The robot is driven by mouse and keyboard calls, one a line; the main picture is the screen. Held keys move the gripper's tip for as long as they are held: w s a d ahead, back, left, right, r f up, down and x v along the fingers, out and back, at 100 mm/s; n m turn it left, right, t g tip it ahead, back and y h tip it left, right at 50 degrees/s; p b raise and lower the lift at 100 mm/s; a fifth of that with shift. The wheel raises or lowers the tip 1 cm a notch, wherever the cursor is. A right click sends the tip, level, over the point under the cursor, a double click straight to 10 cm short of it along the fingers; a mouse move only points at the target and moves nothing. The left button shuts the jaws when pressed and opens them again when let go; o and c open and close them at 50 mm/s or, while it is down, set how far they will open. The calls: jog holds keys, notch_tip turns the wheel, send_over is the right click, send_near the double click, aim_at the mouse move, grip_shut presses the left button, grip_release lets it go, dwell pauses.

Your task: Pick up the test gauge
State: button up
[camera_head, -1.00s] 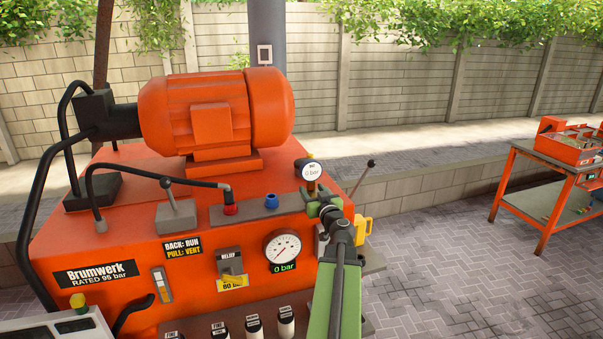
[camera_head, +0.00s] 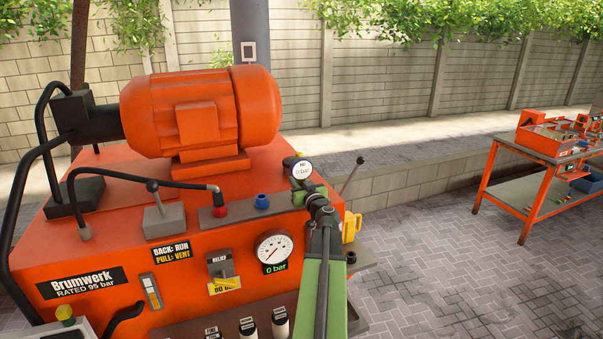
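The test gauge (camera_head: 301,169) is a small round gauge with a white face and dark rim, at the back right of the orange machine's top.
The orange machine (camera_head: 110,235) carries a big motor (camera_head: 202,112), a red cap (camera_head: 219,210), a blue cap (camera_head: 262,201) and a panel gauge (camera_head: 273,252). A thin lever (camera_head: 352,174) and a yellow jug (camera_head: 351,227) are right of my gripper. An orange table (camera_head: 540,180) stands farther right.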

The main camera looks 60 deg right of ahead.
grip_shut()
jog(key=shift+a, duration=0.1)
